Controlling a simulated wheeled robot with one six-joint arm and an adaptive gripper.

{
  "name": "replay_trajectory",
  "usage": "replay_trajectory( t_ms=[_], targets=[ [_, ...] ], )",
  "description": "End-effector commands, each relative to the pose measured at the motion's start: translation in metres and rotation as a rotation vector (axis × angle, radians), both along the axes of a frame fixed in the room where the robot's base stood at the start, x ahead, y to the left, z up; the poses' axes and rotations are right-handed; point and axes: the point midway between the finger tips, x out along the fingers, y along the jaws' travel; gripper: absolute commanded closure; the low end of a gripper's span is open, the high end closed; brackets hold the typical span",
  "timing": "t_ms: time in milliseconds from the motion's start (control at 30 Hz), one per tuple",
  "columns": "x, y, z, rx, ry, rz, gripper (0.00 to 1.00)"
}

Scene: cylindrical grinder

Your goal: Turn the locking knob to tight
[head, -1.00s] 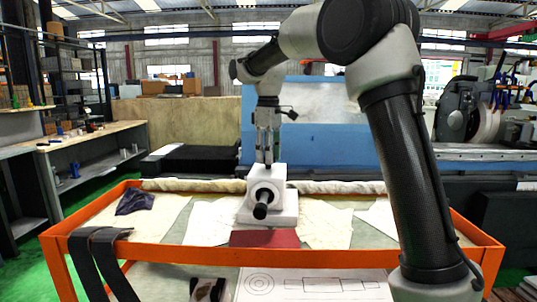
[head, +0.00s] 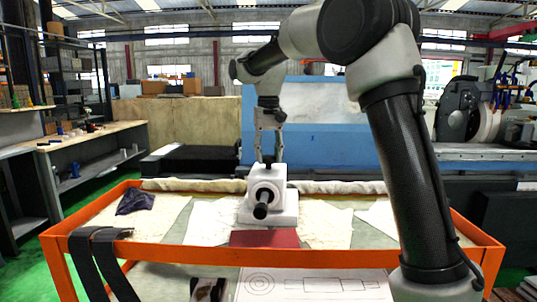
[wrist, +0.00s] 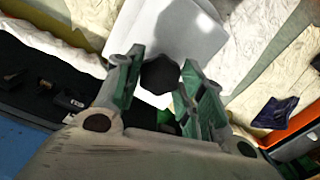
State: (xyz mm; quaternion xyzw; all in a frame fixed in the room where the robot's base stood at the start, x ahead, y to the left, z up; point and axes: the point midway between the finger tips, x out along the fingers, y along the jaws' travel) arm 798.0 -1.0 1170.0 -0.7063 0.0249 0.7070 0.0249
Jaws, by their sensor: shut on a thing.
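The white block-shaped fixture (head: 267,186) stands on the cart, with a black cylindrical handle (head: 261,210) pointing toward me. A small dark locking knob (head: 268,160) sits on its top; most of it is hidden by the fingers in the head view. In the wrist view the locking knob (wrist: 160,75) is a black, faceted disc in front of the white fixture (wrist: 184,35). My gripper (head: 269,158) points straight down over the fixture. Its green-padded fingers (wrist: 161,70) are closed on opposite sides of the knob. No marking for tight is legible.
The orange cart (head: 200,254) carries crumpled pale cloths, a dark blue rag (head: 137,202) and a red pad (head: 264,239) in front of the fixture. Black straps (head: 100,255) hang over its front left rim. A blue machine bed (head: 325,130) stands behind.

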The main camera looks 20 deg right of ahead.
Motion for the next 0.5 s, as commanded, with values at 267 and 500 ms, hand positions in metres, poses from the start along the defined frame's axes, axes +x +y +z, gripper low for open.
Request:
replay_trajectory(
  t_ms=[267,500],
  targets=[
    [0.0012,0.0001,0.0018,0.000,-0.006,-0.217,0.85],
    [0.0013,0.0002,0.0019,0.001,-0.006,-0.341,0.85]
  ],
)
